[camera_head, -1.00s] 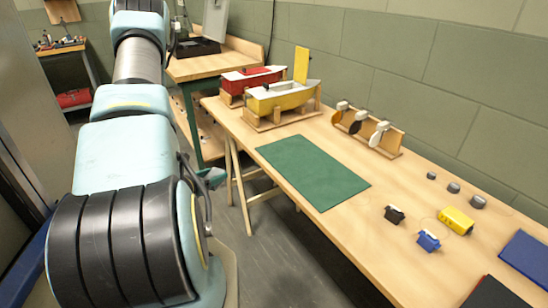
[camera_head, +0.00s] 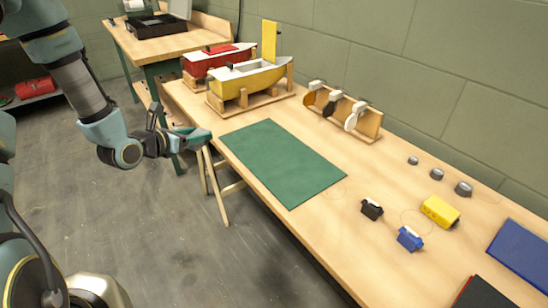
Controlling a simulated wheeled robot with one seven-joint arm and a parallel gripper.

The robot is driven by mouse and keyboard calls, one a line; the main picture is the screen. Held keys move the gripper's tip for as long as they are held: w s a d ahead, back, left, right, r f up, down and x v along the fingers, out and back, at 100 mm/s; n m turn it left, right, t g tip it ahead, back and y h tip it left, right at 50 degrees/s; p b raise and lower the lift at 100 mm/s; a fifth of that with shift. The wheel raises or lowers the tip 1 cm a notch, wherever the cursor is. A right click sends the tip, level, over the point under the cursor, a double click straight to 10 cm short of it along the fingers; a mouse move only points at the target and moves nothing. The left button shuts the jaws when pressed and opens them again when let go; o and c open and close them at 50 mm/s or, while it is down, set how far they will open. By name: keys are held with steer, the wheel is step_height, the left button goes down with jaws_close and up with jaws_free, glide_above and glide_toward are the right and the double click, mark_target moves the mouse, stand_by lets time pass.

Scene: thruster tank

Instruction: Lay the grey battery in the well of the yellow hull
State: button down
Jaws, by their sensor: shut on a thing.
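The yellow hull (camera_head: 240,90) sits on a wooden cradle at the far end of the long table. Its light deck has an opening, the well (camera_head: 262,68), and a yellow panel (camera_head: 269,42) stands upright behind it. My gripper (camera_head: 200,138) is to the left of the table's edge, in front of and below the hull, well apart from it. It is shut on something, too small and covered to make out. I see no grey battery clearly on the table.
A red hull (camera_head: 205,66) stands behind the yellow one. A green mat (camera_head: 280,160) lies bare. A rack (camera_head: 368,122) holds propellers. Small grey pieces (camera_head: 437,173), a black part (camera_head: 371,209), a blue part (camera_head: 410,238) and a yellow block (camera_head: 440,211) lie to the right.

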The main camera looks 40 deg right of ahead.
steer(key=s+d+r+m+g+h+b, duration=0.1)
steer(key=s+d+r+m+g, duration=0.2)
steer(key=s+d, duration=0.5)
steer(key=s+d+r+m+g+b, duration=0.1)
steer(key=s+d+r+m+g, duration=0.15)
steer(key=s+d, duration=0.6)
steer(key=p, duration=0.1)
glide_above(283, 160)
steer(key=shift+g, duration=0.25)
step_height(283, 160, down, 4)
steer(key=shift+f, duration=0.25)
steer(key=shift+w+f+p, duration=0.1)
steer(key=shift+f+p, duration=0.5)
steer(key=shift+f, duration=1.9)
steer(key=shift+f, duration=0.1)
steer(key=shift+c, duration=0.8)
jaws_free()
